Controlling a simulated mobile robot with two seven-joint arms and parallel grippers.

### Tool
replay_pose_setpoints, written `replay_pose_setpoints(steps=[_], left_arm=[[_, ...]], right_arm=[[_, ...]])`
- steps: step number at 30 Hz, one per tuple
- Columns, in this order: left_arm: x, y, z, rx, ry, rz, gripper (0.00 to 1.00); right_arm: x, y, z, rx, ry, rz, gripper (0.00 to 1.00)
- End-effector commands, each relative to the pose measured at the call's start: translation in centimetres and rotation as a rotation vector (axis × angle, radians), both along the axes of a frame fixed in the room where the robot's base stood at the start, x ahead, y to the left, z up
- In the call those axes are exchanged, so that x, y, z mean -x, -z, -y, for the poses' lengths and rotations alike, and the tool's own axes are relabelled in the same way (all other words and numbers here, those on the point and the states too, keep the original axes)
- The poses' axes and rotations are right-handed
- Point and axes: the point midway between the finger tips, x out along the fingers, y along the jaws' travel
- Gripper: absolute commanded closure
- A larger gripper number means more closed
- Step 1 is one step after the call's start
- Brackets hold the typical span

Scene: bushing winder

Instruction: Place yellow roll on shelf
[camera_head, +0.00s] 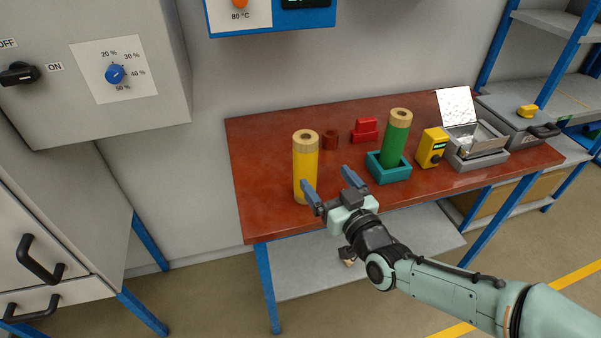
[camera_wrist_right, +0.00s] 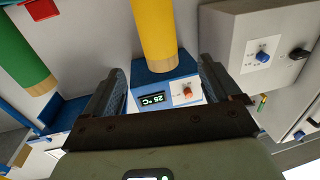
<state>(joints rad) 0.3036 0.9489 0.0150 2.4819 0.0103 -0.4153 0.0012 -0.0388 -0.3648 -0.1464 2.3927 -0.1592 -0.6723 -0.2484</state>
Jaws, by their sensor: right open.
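The yellow roll (camera_head: 305,160), with a tan core end, stands upright near the left end of the red-brown table (camera_head: 265,205). In the right wrist view the yellow roll (camera_wrist_right: 155,30) appears ahead of the gap between the fingers. My right gripper (camera_head: 328,180) is open and empty at the table's front edge, just right of the roll. One finger overlaps the roll's lower edge in the head view; contact cannot be told. A grey shelf (camera_head: 310,277) lies under the table, and a blue-framed shelf rack (camera_head: 570,98) stands at the right. My left gripper is not in view.
A green roll (camera_head: 394,140) stands in a teal holder (camera_head: 388,176) right of the gripper. Grey cabinets stand left.

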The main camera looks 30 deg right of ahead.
Motion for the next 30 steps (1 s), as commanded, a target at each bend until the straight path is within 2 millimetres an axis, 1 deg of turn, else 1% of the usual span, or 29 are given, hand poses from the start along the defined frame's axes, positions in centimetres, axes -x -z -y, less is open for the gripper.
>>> replay_pose_setpoints(steps=[2, 5, 9, 12, 20, 27, 30], left_arm=[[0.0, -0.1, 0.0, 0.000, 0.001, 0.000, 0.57], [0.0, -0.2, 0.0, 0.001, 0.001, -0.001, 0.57], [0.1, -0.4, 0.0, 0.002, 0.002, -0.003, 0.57], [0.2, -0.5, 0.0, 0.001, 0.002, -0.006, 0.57], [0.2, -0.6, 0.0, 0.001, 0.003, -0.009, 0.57], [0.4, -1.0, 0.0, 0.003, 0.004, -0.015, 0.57], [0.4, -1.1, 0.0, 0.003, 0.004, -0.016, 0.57]], right_arm=[[-0.7, 0.0, 0.1, 0.001, 0.001, 0.001, 0.09], [-2.4, 0.0, 0.2, 0.001, 0.000, 0.000, 0.09], [-5.2, 0.1, 0.4, 0.002, 0.000, -0.001, 0.09], [-6.8, 0.0, 0.5, 0.002, 0.000, 0.000, 0.09], [-8.8, 0.1, 0.6, 0.001, 0.000, 0.000, 0.09], [-12.3, 0.3, 0.9, 0.001, 0.000, 0.002, 0.09], [-13.1, 0.3, 0.9, 0.001, 0.000, 0.002, 0.09]])
